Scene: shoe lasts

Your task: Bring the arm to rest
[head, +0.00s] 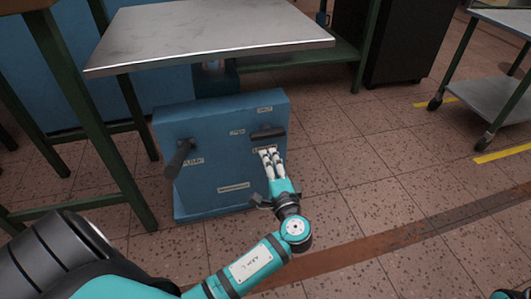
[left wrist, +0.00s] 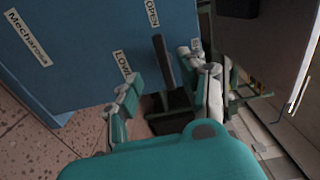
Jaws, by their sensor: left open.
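My left gripper (head: 268,154) is in front of the right part of a blue cabinet (head: 225,170), its fingers pointing at the panel just below a dark handle (head: 267,134). In the left wrist view the jaws (left wrist: 166,78) are apart, and a dark bar (left wrist: 163,60) shows between and beyond the fingers. I cannot tell whether a finger touches it. Nothing is seen held. My left arm (head: 250,265) reaches in from the bottom left, bent at the wrist. My right gripper is not in view.
A second dark lever (head: 178,158) sticks out on the cabinet's left side. A metal tabletop (head: 205,30) overhangs above. Green table legs (head: 105,120) stand at left. A wheeled cart (head: 490,95) stands at right. The tiled floor (head: 390,190) between is clear.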

